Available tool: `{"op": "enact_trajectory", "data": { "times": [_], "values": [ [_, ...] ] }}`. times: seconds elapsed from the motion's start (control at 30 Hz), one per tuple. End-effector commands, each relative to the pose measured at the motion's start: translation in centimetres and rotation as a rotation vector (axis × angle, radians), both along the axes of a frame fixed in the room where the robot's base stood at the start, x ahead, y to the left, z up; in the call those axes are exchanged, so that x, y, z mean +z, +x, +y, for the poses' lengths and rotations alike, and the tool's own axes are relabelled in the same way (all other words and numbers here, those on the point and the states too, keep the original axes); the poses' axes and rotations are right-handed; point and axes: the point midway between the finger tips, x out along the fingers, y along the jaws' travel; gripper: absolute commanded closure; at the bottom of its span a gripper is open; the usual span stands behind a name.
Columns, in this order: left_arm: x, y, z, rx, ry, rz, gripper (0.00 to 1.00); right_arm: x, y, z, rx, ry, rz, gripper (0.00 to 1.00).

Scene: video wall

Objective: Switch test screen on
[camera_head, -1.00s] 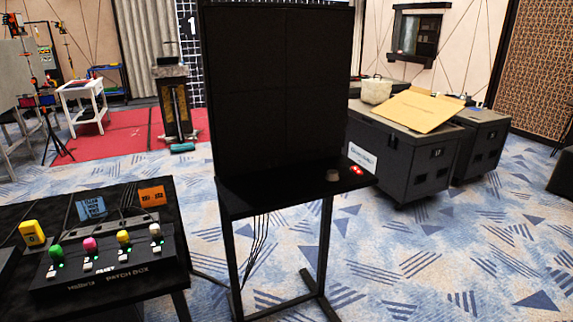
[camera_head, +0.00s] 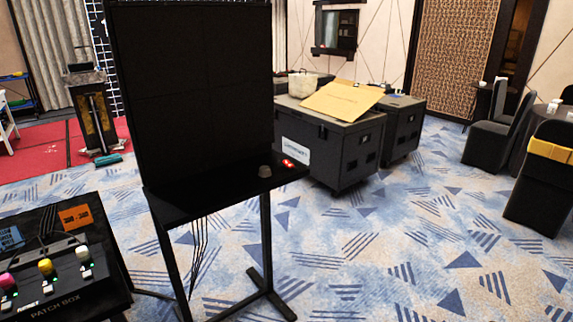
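The test screen (camera_head: 190,85) is a large black panel of several tiles on a black stand, left of centre, and it is dark. On the right end of the shelf (camera_head: 200,200) below it is a small lit red switch (camera_head: 288,163). A small brown round knob-like object (camera_head: 265,171) sits beside the switch. The patch box (camera_head: 55,285) at lower left has coloured plugs, pink, yellow and white, with small green lights. Neither of my grippers is in view.
Dark flight cases (camera_head: 335,150) stand behind the screen at right, with a cardboard sheet and a pale basket on top. Dark chairs (camera_head: 540,185) stand at far right. Carpet (camera_head: 400,240) is clear right of the stand. Cables hang under the shelf.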

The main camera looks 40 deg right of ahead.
Motion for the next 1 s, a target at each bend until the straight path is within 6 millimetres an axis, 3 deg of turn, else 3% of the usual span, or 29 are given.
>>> {"op": "enact_trajectory", "data": {
  "times": [0.3, 0.5, 1.0],
  "values": [
    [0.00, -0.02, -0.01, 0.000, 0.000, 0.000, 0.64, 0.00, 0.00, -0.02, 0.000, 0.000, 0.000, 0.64],
    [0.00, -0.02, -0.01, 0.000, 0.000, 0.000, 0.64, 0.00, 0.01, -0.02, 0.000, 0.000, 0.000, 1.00],
    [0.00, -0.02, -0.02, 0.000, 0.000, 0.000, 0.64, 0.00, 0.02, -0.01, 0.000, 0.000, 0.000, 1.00]
  ]
}}
